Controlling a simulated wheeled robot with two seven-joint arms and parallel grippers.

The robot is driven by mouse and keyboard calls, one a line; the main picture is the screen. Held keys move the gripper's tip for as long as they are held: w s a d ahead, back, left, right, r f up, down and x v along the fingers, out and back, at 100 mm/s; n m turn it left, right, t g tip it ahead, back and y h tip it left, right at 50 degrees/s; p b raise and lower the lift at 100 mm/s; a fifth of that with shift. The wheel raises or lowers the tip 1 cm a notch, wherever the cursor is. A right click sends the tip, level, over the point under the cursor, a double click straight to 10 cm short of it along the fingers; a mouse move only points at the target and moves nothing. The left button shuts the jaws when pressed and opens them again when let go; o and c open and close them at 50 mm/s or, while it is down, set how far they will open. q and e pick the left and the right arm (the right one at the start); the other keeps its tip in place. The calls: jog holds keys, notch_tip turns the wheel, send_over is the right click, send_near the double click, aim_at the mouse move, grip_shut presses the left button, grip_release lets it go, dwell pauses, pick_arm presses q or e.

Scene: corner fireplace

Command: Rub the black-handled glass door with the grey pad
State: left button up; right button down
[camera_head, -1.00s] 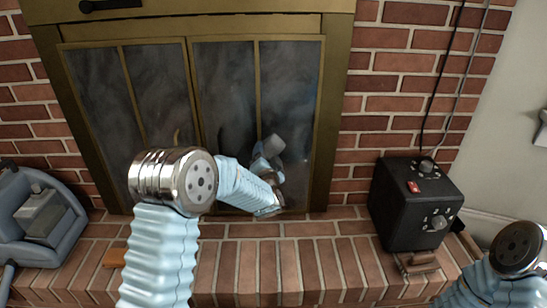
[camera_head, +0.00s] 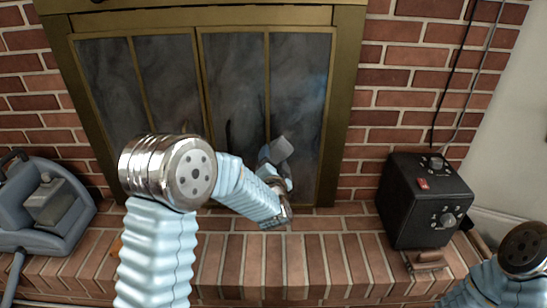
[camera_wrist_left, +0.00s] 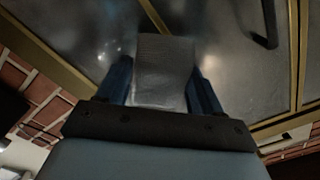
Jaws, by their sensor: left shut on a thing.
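The black-handled glass door is the right-hand fireplace door (camera_head: 300,85), with smoky panes in a brass frame. Its dark handle (camera_head: 228,132) shows faintly beside my arm, and a black handle (camera_wrist_left: 265,28) shows clearly in the left wrist view. My left gripper (camera_head: 272,163) is shut on the grey pad (camera_head: 280,150), in front of the lower part of this door. In the left wrist view the pad (camera_wrist_left: 163,72) sits between the two blue fingers, facing the glass. I cannot tell whether it touches. My right gripper is out of view.
A black box with knobs and a red switch (camera_head: 425,200) stands on the brick hearth (camera_head: 330,255) at right. A blue-grey machine (camera_head: 45,205) stands at left. Hearth between is mostly clear.

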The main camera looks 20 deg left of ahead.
aim_at(274, 148)
pick_arm(q)
jog(key=shift+v, duration=1.55)
jog(key=shift+w, duration=0.1)
jog(key=w, duration=0.2)
jog(key=w+a+r, duration=0.1)
jog(key=w, duration=0.1)
jog(key=w+p, duration=0.1)
jog(key=w, duration=0.1)
jog(key=shift+a+r, duration=0.4)
jog(key=shift+w, duration=0.25)
jog(key=shift+x, duration=1.05)
